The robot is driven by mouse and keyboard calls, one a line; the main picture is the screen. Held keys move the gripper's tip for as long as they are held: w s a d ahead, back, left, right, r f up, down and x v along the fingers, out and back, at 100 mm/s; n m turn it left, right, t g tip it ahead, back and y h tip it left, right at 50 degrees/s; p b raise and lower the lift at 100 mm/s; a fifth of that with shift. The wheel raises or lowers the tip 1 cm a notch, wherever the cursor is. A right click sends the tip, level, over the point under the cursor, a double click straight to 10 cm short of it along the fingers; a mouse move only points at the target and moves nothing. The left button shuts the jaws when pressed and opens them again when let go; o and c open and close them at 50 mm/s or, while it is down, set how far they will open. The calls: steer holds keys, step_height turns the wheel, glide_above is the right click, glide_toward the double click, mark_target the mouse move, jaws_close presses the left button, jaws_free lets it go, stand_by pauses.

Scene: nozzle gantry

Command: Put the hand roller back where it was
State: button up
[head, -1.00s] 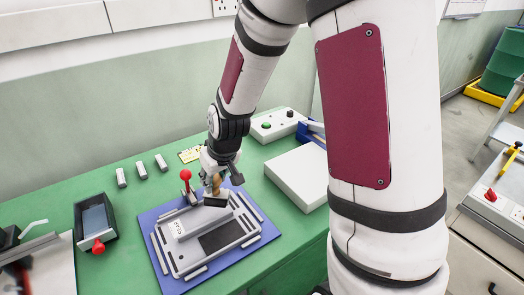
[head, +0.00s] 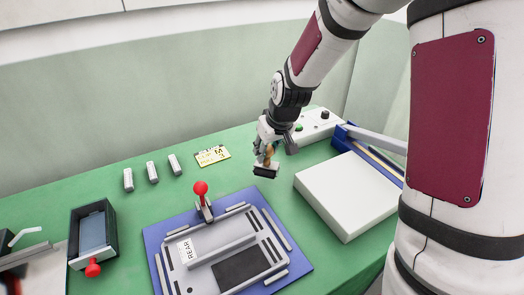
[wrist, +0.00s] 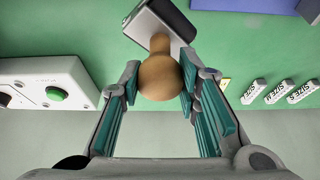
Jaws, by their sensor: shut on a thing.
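The hand roller (head: 266,170) has a tan wooden handle and a dark roller end that points down. My gripper (head: 268,146) is shut on its handle and holds it above the green table, right of the yellow label and behind the blue mat. In the wrist view the round wooden knob of the hand roller (wrist: 160,78) sits between the two teal-padded fingers of my gripper (wrist: 158,85). Its grey and dark head lies beyond the knob. I cannot tell the exact gap between the roller and the table.
A blue mat (head: 153,240) bears a grey fixture marked REAR (head: 205,268) with a red-knobbed lever (head: 201,189). A black tray (head: 75,232) stands left. A white block (head: 345,190) and control box (head: 318,124) stand right. Small grey blocks (head: 152,172) and a yellow label (head: 212,155) lie behind.

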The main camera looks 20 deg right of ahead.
steer(key=shift+w+f, duration=1)
steer(key=shift+w, duration=0.25)
steer(key=shift+w+f, duration=1)
steer(key=shift+w, duration=0.25)
steer(key=shift+f, duration=0.25)
steer(key=shift+s+a+f, duration=0.1)
steer(key=shift+s+f, duration=0.05)
steer(key=shift+f, duration=0.3)
jaws_close()
steer(key=o, duration=1)
jaws_free()
steer(key=shift+f, duration=0.1)
